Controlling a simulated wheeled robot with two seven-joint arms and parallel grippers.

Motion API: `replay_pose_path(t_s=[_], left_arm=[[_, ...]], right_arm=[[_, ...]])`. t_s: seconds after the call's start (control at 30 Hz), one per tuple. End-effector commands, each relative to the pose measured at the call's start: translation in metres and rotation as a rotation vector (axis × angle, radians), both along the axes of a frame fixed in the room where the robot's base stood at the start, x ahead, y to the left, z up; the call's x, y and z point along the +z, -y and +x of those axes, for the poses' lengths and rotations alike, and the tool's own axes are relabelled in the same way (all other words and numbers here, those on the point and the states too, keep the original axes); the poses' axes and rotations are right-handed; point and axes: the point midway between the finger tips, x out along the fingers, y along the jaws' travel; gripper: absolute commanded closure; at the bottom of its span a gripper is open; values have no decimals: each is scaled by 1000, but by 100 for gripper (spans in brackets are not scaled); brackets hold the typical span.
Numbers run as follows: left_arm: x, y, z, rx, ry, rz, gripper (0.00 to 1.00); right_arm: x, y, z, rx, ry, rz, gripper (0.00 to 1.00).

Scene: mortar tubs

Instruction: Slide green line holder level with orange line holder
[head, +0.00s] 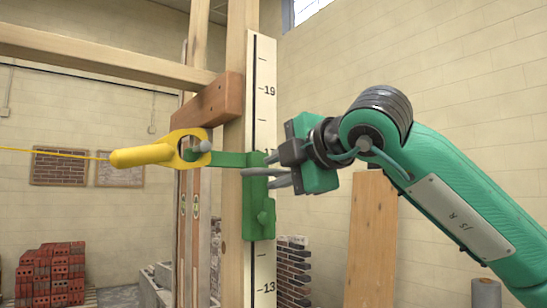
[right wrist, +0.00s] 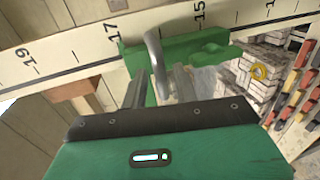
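The green line holder (head: 262,215) sits on the upright numbered scale (head: 264,60), below the 17 mark; in the right wrist view the holder (right wrist: 200,50) runs from about 17 past 15. Its flat arm points left toward a grey ball. A yellow, eyed line holder (head: 143,156) lies by that ball, with a yellow line running left; nothing else looks like an orange holder. My right gripper (head: 276,170) is at the holder's upper part. Its fingers (right wrist: 160,88) are apart, with a grey curved rod showing between them; contact is unclear. My left gripper is not visible.
A brown wood block (head: 206,103) juts left from the post above the holder. A plank (head: 372,235) leans on the wall at right. Brick stacks (head: 50,272) stand at lower left. Space left of the post is largely open.

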Motion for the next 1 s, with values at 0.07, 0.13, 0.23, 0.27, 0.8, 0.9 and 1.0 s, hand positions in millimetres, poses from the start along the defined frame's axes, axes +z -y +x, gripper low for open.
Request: replay_pose_path(t_s=[0.07,0.13,0.23,0.27,0.8,0.9,1.0], left_arm=[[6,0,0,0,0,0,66],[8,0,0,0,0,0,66],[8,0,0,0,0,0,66],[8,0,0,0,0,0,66],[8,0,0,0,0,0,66],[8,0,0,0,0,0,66],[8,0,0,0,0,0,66]], right_arm=[[0,-5,6,1,-2,-1,70],[-2,-7,9,0,-1,-1,70],[-3,-8,11,0,0,0,70],[-4,-9,12,0,0,0,70],[-3,-8,11,0,0,0,100],[2,-8,12,0,2,1,100],[20,-8,12,-1,3,4,100]])
